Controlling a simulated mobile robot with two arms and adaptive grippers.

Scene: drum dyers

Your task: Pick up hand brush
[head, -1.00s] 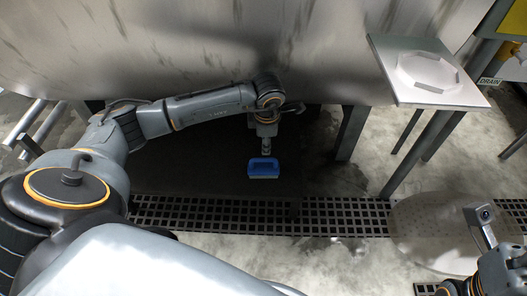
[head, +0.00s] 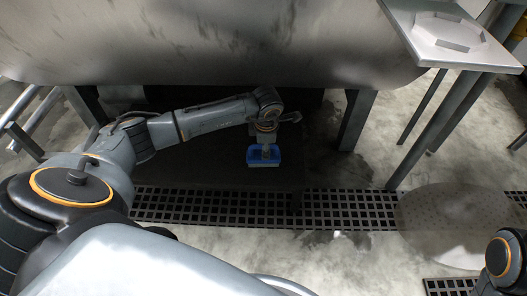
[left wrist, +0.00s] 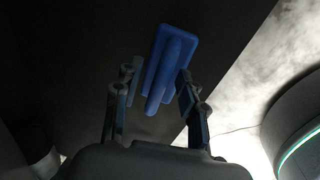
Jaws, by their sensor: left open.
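The blue hand brush (head: 251,160) lies on the dark mat under the big metal drum in the head view. My left gripper (head: 266,150) points down right over it and hides the brush's middle. In the left wrist view the brush (left wrist: 174,52) shows its flat block and raised handle. The handle's near end reaches between the two fingers of my left gripper (left wrist: 156,90), which are open with space on both sides of it. My right arm shows at the lower right of the head view, but its fingers are not visible.
The large metal drum (head: 200,45) hangs above the mat (head: 190,165). A drum leg (head: 356,120) stands right of the brush. A black floor grate (head: 340,210) runs in front. A metal side table (head: 455,50) is at upper right.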

